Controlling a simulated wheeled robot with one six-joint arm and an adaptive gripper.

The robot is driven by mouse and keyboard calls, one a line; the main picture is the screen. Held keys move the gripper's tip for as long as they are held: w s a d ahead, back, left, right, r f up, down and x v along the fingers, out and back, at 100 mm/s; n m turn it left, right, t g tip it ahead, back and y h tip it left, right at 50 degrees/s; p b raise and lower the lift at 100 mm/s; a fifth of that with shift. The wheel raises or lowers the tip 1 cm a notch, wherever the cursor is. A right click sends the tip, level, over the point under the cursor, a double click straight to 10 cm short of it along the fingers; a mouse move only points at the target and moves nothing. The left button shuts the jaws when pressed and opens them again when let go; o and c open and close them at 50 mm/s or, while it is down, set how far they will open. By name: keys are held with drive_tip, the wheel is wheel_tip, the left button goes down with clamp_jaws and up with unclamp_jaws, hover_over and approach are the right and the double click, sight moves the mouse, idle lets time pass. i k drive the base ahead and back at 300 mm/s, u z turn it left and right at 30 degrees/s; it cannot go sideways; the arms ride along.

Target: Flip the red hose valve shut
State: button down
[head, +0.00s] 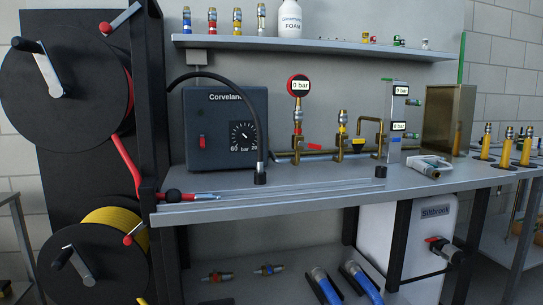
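A red hose (124,162) hangs from the upper black reel (62,88) at the left. A silver lever with a red knob (105,27) sits by the post at the top of that reel. A similar red-knobbed lever (128,240) sits lower, by the yellow hose reel. On the bench's brass pipework, a red flat handle (314,146) lies roughly horizontal, right of the fitting under the red-rimmed gauge (299,86). I cannot tell which of these is the red hose valve, or whether it is open or shut. My gripper is not in view.
The bench (300,205) carries a dark Corvelan box (226,130) and a nozzle-like piece (190,195) at its left front edge. A shelf (310,46) hangs above. A white Stilbrook tank (430,225) stands below. The bench's front middle is mostly clear.

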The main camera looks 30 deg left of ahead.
sight(310, 145)
drive_tip(key=u, duration=1.4)
drive_tip(key=i, duration=0.05)
